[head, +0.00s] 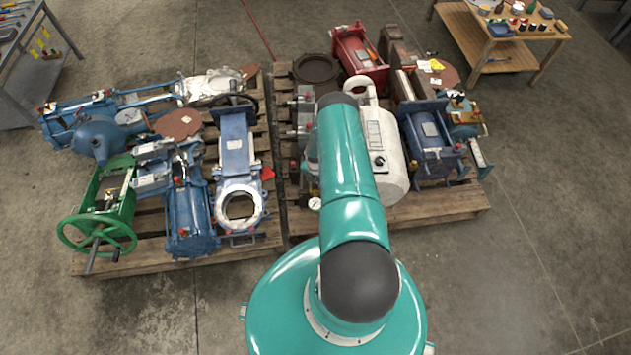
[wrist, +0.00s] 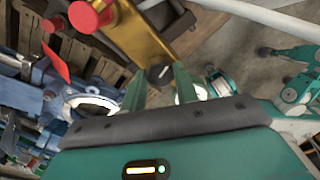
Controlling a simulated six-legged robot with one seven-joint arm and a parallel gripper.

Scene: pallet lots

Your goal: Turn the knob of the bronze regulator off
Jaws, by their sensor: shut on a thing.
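The bronze regulator (wrist: 138,34) shows as a gold-coloured body in the upper middle of the wrist view. Its small dark knob (wrist: 158,73) with a pale pointer mark sits at its near end. My gripper (wrist: 159,78) has its two teal fingers on either side of the knob, shut on it. The fingertips partly frame the knob, and their exact contact is hard to see. In the head view my arm hides the regulator's knob and the fingers.
Two wooden pallets (head: 440,207) carry crowded valves and actuators. A white cylinder (head: 384,150) stands right of my arm, a blue actuator (head: 428,143) beyond it. A pressure gauge (head: 314,203) sits at the pallet's front. A red tag (wrist: 55,62) hangs left. Open floor lies right.

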